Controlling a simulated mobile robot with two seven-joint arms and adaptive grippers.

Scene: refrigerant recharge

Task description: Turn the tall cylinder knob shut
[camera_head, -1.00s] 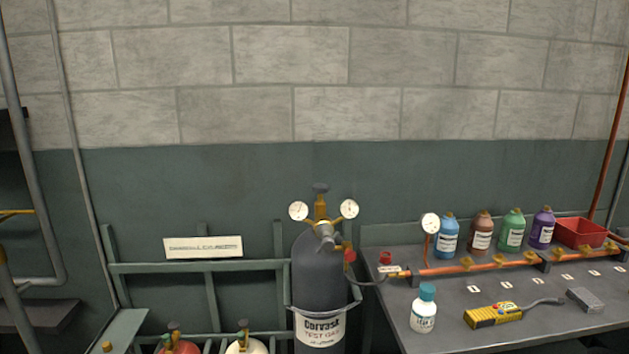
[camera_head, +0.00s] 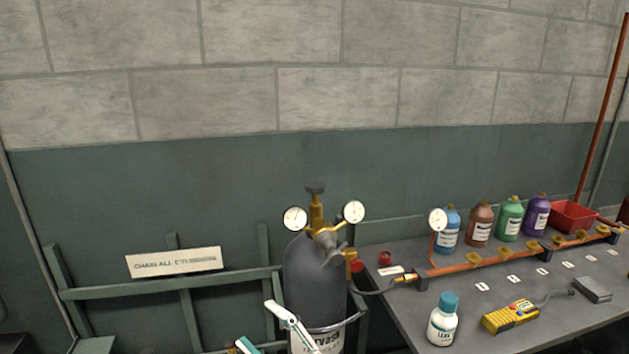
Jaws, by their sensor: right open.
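The tall dark grey cylinder (camera_head: 313,280) stands in a rack, left of the bench. Its dark knob (camera_head: 316,188) sits on top of a brass valve (camera_head: 317,213), with a round gauge on each side. My right gripper (camera_head: 256,324) shows at the bottom edge, in front of the cylinder's lower left side. Its fingers are apart and empty, well below the knob and not touching it. Part of the gripper is cut off by the picture's edge. My left gripper is not in view.
The green rack rail (camera_head: 170,287) carries a sign (camera_head: 174,262). On the bench (camera_head: 408,318) are a white bottle (camera_head: 443,322), a yellow device (camera_head: 510,317), an orange manifold pipe (camera_head: 480,263), several coloured bottles and a red bin (camera_head: 572,216). A hose joins the cylinder to the pipe.

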